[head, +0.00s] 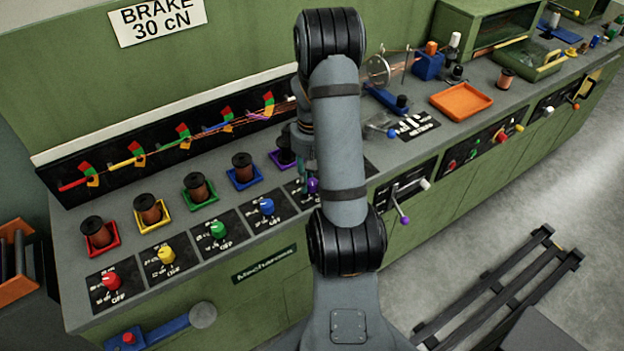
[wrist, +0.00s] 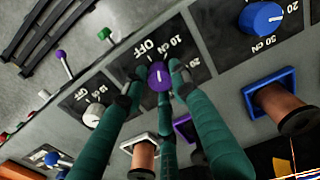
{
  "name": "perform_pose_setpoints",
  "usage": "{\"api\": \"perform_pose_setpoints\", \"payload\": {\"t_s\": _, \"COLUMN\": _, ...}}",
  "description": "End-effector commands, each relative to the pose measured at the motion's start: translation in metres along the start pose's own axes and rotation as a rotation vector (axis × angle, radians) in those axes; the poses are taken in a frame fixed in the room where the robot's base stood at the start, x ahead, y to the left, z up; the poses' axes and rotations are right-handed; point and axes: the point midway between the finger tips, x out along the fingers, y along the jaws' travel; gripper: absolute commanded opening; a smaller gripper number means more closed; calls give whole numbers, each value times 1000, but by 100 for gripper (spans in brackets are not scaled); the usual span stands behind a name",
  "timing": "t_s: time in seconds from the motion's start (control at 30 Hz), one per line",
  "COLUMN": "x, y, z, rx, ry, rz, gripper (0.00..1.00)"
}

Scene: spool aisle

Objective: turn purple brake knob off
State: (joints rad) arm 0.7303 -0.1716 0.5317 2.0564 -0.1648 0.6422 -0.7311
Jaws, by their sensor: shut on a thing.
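The purple brake knob (wrist: 158,76) sits on a black dial plate in the wrist view, with OFF and 10 cN printed just above it. It carries a pale pointer line, but its exact setting is too small to tell. My gripper (wrist: 155,80) has teal fingers around the knob and is shut on it. In the head view the purple knob (head: 313,185) shows at the edge of my arm, which hides most of its dial. My gripper is largely hidden there behind the arm.
Red (head: 112,282), yellow (head: 166,254), green (head: 217,229) and blue (head: 266,206) knobs line the counter on the left. Spools stand in coloured trays behind them. A lever with a purple ball (head: 404,219) is on the front panel. A sign (head: 157,20) reads BRAKE 30 cN.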

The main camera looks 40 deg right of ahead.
Motion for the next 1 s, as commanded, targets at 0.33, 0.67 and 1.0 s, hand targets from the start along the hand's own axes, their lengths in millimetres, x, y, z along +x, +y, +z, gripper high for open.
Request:
{"api": "perform_pose_setpoints", "payload": {"t_s": 0.33, "x": 0, "y": 0, "z": 0, "rx": -275, "ry": 0, "rz": 0, "gripper": 1}}
{"api": "perform_pose_setpoints", "payload": {"t_s": 0.67, "x": 0, "y": 0, "z": 0, "rx": -416, "ry": 0, "rz": 0, "gripper": 1}}
{"api": "perform_pose_setpoints", "payload": {"t_s": 1.0, "x": 0, "y": 0, "z": 0, "rx": -449, "ry": 0, "rz": 0, "gripper": 1}}
